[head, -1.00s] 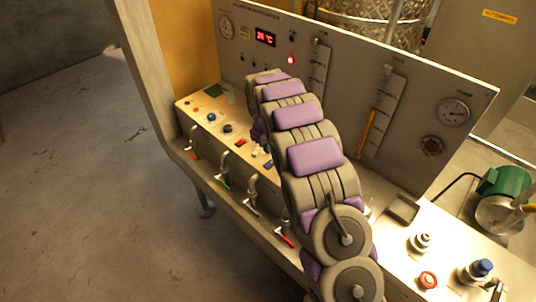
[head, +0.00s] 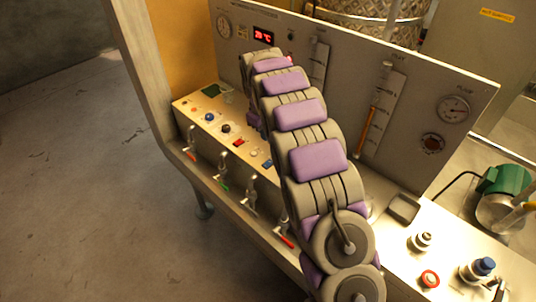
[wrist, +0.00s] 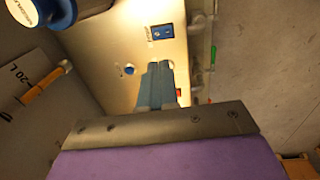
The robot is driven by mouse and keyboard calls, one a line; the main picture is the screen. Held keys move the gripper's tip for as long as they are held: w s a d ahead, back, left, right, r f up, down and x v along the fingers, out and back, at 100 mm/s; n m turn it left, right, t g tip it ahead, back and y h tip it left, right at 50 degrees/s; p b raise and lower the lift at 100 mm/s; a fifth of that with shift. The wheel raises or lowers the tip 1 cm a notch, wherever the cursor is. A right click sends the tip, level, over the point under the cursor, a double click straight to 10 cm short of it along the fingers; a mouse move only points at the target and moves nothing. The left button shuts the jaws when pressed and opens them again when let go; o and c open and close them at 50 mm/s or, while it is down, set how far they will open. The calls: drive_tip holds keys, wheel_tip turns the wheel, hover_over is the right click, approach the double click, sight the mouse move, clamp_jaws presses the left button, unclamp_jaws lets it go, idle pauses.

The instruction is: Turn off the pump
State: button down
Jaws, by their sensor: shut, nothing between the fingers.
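A green pump motor (head: 505,182) stands at the right, beyond the bench. A gauge marked PUMP (head: 453,109) is on the upright panel. The sloping control panel (head: 185,104) has a red rocker switch (head: 239,142), a blue rocker switch (head: 267,163) and several round knobs. Which control is for the pump is not readable. My gripper (wrist: 160,66) is shut and empty in the wrist view, above the panel. A blue rocker switch (wrist: 163,32) lies beyond its tips, and a small blue knob (wrist: 128,69) is to their left. In the head view my arm hides the fingers.
Several levered valves (head: 222,162) line the bench's front edge. An orange-filled level tube (head: 367,132) is on the upright panel. The floor (head: 80,180) at left is clear.

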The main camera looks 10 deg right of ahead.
sight(270, 161)
drive_tip(key=shift+w+d+b, duration=0.15)
drive_tip(key=shift+d+b, duration=0.05)
drive_tip(key=shift+b, duration=0.45)
drive_tip(key=f, duration=0.4)
drive_tip(key=d+f+b, duration=0.1)
drive_tip(key=f, duration=0.4)
drive_tip(key=w+f+b, duration=0.1)
drive_tip(key=f, duration=0.3)
drive_tip(key=shift+d+f, duration=0.2)
drive_tip(key=shift+f, duration=0.2)
